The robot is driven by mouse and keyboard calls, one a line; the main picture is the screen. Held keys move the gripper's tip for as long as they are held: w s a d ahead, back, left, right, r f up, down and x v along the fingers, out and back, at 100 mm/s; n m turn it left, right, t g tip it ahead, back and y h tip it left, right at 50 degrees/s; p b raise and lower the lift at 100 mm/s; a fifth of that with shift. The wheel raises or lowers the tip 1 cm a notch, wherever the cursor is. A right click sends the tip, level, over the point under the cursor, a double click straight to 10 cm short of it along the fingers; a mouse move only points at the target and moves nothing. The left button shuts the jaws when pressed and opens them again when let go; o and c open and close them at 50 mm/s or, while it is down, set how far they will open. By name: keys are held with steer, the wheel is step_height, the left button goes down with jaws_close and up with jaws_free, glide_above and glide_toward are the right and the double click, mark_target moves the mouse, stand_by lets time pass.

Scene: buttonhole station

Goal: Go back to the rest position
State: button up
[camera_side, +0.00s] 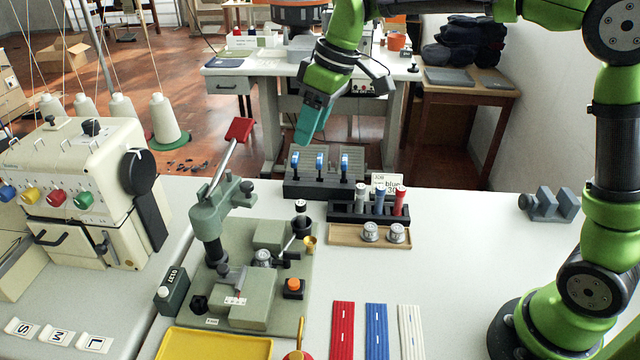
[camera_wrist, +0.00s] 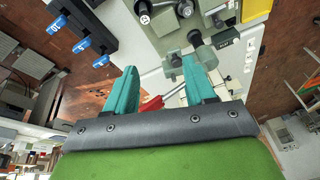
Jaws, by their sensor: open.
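My gripper (camera_side: 309,124), with teal fingers, hangs tilted in the air above and behind the black block with blue levers (camera_side: 322,172). It touches nothing in the side view. In the wrist view the two teal fingers (camera_wrist: 160,84) stand apart with nothing held between them. The red lever handle (camera_side: 239,130) of the green-grey press (camera_side: 222,212) is left of my gripper in the side view. In the wrist view this red handle (camera_wrist: 151,104) shows in the gap between the fingers, farther off.
A cream sewing machine (camera_side: 85,190) with thread cones stands left. A rack of coloured spools (camera_side: 345,212) and a wooden tray (camera_side: 342,238) are mid-table. Red, blue and white strips (camera_side: 376,330) and a yellow tray (camera_side: 215,345) lie in front. The table's right side is mostly clear.

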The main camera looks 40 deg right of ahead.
steer(key=s+d+f+m+t, duration=0.1)
steer(key=s+d+m, duration=0.3)
steer(key=s, duration=0.6)
steer(key=s+d+f+m+t, duration=0.1)
steer(key=s+d+m+t, duration=0.2)
steer(key=s, duration=0.8)
steer(key=d+m, duration=0.2)
steer(key=shift+s+d+m+t+h, duration=0.15)
steer(key=shift+m+t+h, duration=0.15)
steer(key=shift+m+t, duration=0.1)
